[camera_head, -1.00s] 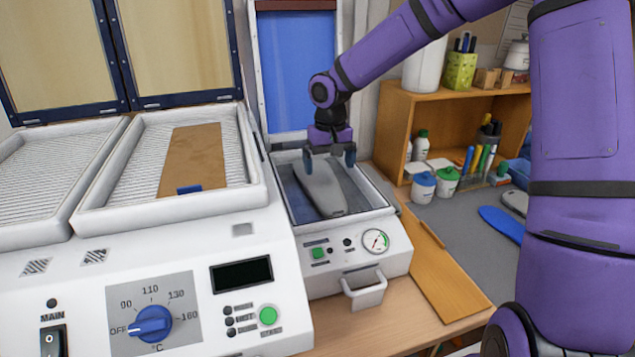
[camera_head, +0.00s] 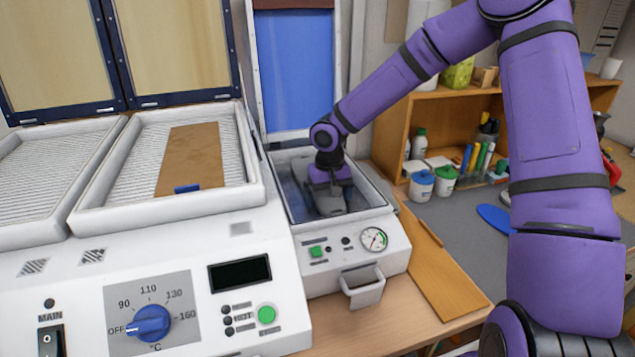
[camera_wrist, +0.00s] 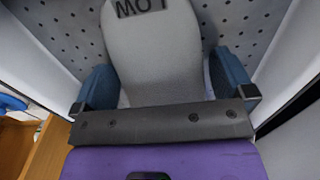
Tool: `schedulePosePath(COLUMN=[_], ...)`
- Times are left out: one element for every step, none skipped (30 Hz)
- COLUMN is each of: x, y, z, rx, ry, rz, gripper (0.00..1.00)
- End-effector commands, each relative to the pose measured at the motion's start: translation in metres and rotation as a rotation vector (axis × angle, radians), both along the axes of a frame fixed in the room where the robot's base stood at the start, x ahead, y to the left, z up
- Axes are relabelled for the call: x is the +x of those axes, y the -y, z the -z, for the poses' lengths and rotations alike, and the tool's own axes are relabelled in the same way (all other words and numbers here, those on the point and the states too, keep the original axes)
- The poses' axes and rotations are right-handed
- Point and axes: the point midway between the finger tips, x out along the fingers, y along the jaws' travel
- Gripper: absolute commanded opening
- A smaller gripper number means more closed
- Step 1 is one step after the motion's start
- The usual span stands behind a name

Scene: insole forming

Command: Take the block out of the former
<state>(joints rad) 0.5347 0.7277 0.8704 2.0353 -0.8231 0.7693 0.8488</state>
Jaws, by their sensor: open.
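The block is a grey, foot-shaped form (camera_wrist: 155,50) with dark lettering that reads "LOW" upside down in the wrist view. It lies on the perforated bed of the former (camera_head: 368,222), whose blue lid (camera_head: 294,70) stands up at the back. My gripper (camera_wrist: 165,90) is open and low in the former, with one blue finger on each side of the block. I cannot tell whether the fingers touch it. In the head view my gripper (camera_head: 330,195) hides most of the block.
The heater (camera_head: 190,255) stands left of the former, with a brown sheet (camera_head: 190,160) in its right tray. The former's walls rise close around my gripper. A wooden shelf (camera_head: 395,120) with bottles and pens is to the right. A blue insole (camera_head: 497,219) lies on the grey mat.

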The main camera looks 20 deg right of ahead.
Motion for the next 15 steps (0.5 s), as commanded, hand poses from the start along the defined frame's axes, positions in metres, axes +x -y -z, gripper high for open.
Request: schedulePosePath(x=[0.0, 0.0, 0.0, 0.0001, 0.0001, 0.0001, 0.0001, 0.0001, 0.0001, 0.0001, 0.0001, 0.0001, 0.0005, 0.0005, 0.0005], y=[-0.0002, -0.0002, -0.0001, -0.0001, -0.0001, -0.0001, -0.0001, -0.0001, -0.0001, -0.0001, -0.0001, -0.0001, -0.0002, -0.0002, -0.0002], z=[0.0005, 0.0006, 0.0004, 0.0004, 0.0004, 0.0003, 0.0003, 0.0003, 0.0003, 0.0002, 0.0002, 0.0002, -0.0003, -0.0003, -0.0003], rx=[0.0, 0.0, 0.0, 0.0, 0.0, 0.0, 0.0, 0.0, 0.0, 0.0, 0.0, 0.0, 0.0, 0.0, 0.0], ry=[0.0, 0.0, 0.001, 0.001, 0.001, 0.001, 0.001, 0.001, 0.001, 0.001, 0.001, 0.001, 0.002, 0.002, 0.002], rz=[0.0, 0.0, 0.0, 0.0, 0.0, 0.0, 0.0, 0.0, 0.0, 0.0, 0.0, 0.0, 0.0, 0.0, 0.0], gripper=[1.0, 1.0, 1.0, 1.0, 1.0, 1.0, 0.93, 0.86, 0.77, 0.7, 0.63, 0.54, 0.49, 0.49, 0.49])
